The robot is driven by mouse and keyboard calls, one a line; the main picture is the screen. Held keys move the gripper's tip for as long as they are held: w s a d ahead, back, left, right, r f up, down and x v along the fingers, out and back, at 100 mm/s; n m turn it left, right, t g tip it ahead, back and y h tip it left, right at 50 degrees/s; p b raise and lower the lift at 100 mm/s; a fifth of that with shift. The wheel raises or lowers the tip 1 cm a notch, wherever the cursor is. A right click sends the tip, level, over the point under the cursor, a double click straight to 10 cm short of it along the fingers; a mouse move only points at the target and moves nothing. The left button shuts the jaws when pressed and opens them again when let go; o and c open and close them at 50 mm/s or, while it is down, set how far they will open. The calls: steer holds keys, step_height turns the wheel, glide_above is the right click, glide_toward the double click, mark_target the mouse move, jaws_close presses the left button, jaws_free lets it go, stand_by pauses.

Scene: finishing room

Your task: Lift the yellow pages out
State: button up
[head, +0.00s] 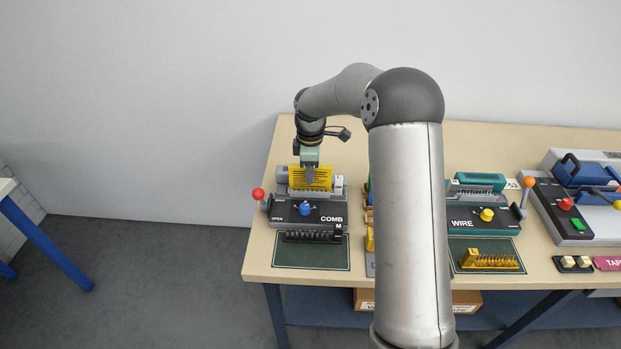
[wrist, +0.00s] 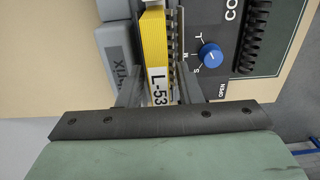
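The yellow pages (head: 322,177) stand upright in the machine marked COMB (head: 331,209), at the left end of the table. In the wrist view the yellow pages (wrist: 153,40) show edge-on with a white label reading L-53, and a row of dark comb teeth (wrist: 174,45) runs along their right side. My gripper (head: 310,180) is down at the pages, one finger in front of them. In the wrist view my gripper (wrist: 157,88) has one finger on each side of the pages. Whether both fingers press on them cannot be made out.
A blue knob (head: 305,208) and a red-balled lever (head: 258,194) are on the COMB machine. A black comb (head: 312,236) lies on the mat in front. The WIRE machine (head: 460,222) stands to the right, beyond my arm. The wall is behind.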

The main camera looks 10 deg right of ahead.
jaws_close()
